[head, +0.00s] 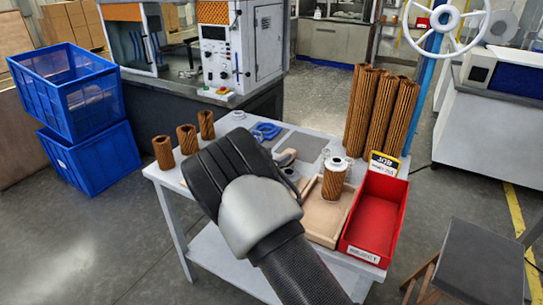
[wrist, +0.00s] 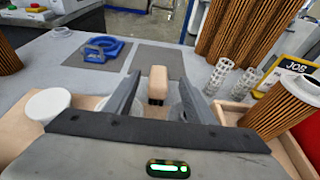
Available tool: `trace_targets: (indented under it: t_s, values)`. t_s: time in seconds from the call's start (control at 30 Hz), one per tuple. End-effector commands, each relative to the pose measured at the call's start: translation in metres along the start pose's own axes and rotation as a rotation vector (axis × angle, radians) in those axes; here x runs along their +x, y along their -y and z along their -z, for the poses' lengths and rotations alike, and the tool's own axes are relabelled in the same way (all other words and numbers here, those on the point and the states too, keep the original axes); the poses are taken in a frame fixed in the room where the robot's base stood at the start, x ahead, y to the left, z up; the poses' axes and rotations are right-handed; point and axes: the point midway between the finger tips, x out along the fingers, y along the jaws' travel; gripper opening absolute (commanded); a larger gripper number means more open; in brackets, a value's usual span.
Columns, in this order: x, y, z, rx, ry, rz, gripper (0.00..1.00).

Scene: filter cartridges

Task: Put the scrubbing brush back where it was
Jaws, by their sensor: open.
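The scrubbing brush (wrist: 158,80), with a pale wooden handle and a dark part at its near end, shows between my fingers in the wrist view. My gripper (wrist: 160,98) is open, with one grey finger on each side of the brush. I cannot tell whether either finger touches it. The brush's lower part is hidden, so I cannot tell what it rests on. In the head view my dark wrist and hand cover much of the bench, and a small pale piece (head: 286,156) beyond them looks like the brush. Grey mats (wrist: 155,60) lie beyond the brush.
A wooden tray (head: 322,231) with a brown filter cartridge (head: 333,188) stands right of my arm, beside a red bin (head: 370,218). Tall cartridges (head: 379,110) stand behind. Perforated metal cores (wrist: 222,75) and a blue tool (wrist: 101,48) are near. Short cartridges (head: 187,139) stand left.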

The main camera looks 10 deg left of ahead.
Motion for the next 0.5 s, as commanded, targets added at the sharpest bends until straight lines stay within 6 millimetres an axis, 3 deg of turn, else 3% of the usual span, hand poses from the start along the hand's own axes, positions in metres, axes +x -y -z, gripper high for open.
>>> trace_targets:
  t_s: [0.2,0.5]
  values:
    - [-0.030,0.000,0.000,-0.001,0.000,0.000,0.50]
    - [-0.035,0.001,0.000,-0.001,0.001,0.001,0.50]
